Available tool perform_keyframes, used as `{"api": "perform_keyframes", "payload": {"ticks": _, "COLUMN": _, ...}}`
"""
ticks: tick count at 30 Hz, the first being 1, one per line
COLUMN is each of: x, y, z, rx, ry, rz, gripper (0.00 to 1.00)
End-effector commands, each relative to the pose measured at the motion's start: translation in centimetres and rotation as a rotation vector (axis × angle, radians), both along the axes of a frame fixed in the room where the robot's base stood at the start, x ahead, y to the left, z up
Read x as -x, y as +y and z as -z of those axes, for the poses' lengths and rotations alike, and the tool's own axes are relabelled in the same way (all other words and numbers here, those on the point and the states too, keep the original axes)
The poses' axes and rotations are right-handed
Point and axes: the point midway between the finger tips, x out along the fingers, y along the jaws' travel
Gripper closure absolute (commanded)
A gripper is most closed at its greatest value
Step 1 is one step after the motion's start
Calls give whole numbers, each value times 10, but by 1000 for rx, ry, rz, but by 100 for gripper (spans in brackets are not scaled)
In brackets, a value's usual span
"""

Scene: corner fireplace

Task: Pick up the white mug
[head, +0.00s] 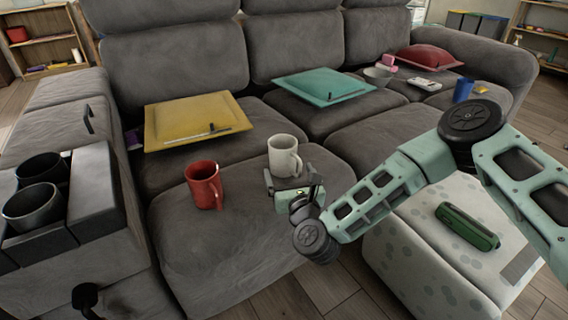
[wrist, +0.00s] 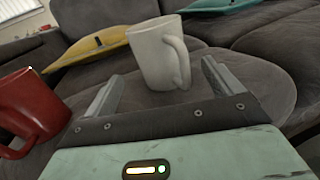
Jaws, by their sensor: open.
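The white mug (head: 284,155) stands upright on the grey sofa seat, beside and to the right of the red mug (head: 204,184). My gripper (head: 294,188) is low over the seat, just in front of the white mug. In the wrist view the white mug (wrist: 158,55) is straight ahead, beyond and between the open fingers of my gripper (wrist: 160,85), with its handle on the right. The fingers are empty. The red mug (wrist: 30,108) shows at the left edge, tilted by the camera's view and close to the left finger.
A yellow pillow (head: 190,120) and a teal pillow (head: 318,86) lie on the sofa behind the mugs. A green object (head: 467,227) lies on the spotted ottoman (head: 430,270) to the right. Dark cups (head: 34,205) sit in the console at left.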

Motion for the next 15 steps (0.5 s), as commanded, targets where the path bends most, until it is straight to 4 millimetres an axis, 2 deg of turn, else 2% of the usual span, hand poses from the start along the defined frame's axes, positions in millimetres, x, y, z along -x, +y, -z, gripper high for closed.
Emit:
{"api": "perform_keyframes", "payload": {"ticks": 5, "x": -11, "y": 3, "z": 0, "rx": 0, "ry": -3, "rz": 0, "gripper": 9}}
{"api": "perform_keyframes", "payload": {"ticks": 12, "x": -45, "y": 12, "z": -1, "rx": 1, "ry": -4, "rz": 1, "gripper": 9}}
{"api": "perform_keyframes", "payload": {"ticks": 15, "x": -53, "y": 15, "z": -1, "rx": 0, "ry": -2, "rz": 0, "gripper": 9}}
